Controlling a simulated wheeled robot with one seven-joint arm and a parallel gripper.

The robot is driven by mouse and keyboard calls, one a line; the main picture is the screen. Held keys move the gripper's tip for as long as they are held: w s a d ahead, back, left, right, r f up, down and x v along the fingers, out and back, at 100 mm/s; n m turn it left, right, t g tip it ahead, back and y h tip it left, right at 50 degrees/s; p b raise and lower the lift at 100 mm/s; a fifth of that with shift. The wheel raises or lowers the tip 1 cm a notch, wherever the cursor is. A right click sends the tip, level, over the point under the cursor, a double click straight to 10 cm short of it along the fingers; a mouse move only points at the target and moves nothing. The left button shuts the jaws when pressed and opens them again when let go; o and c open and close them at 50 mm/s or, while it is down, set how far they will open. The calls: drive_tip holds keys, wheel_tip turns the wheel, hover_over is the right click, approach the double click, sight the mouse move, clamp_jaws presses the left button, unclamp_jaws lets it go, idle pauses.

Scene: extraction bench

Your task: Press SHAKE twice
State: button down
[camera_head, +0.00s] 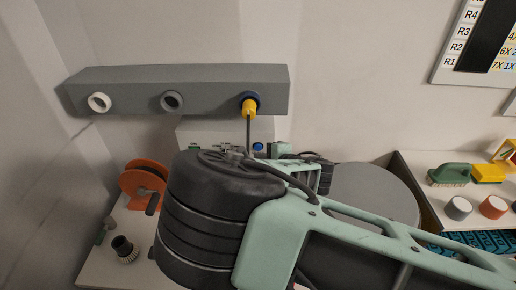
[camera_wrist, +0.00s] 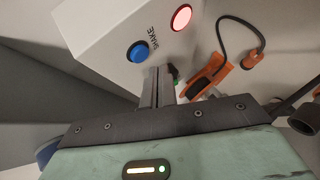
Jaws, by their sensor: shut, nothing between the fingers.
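The white control box (camera_wrist: 95,50) fills the upper left of the wrist view. On its face are a round blue button (camera_wrist: 138,52) with the word SHAKE beside it, and a red glowing round light (camera_wrist: 181,17). My gripper (camera_wrist: 160,73) is shut and empty, its fingertips just below and right of the blue button in the picture. Whether they touch the box cannot be told. In the head view, the blue button (camera_head: 258,146) shows on the box (camera_head: 225,130) behind my arm, which hides much of the box and my fingertips.
A grey bar (camera_head: 135,88) with round ports runs along the wall; a yellow plug (camera_head: 249,107) with a cable hangs from its right port. An orange reel (camera_head: 140,178) stands left. An orange tool (camera_wrist: 208,75) with a black cable lies near the box.

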drive_tip(key=s, duration=0.4)
drive_tip(key=shift+s+a, duration=0.1)
drive_tip(key=shift+s, duration=0.1)
idle(2.4)
drive_tip(key=s+d+f+m+g+h+b, duration=0.15)
drive_tip(key=s+d+f+m+b, duration=0.25)
drive_tip(key=f+m, duration=0.5)
drive_tip(key=a+r+m+t+y+b, duration=0.3)
drive_tip(key=r+m, duration=0.5)
drive_tip(key=m, duration=0.3)
drive_tip(key=shift+a+r+m+y+b, duration=0.3)
drive_tip(key=shift+a+r+y+b, duration=0.15)
drive_tip(key=shift+y+b, duration=0.45)
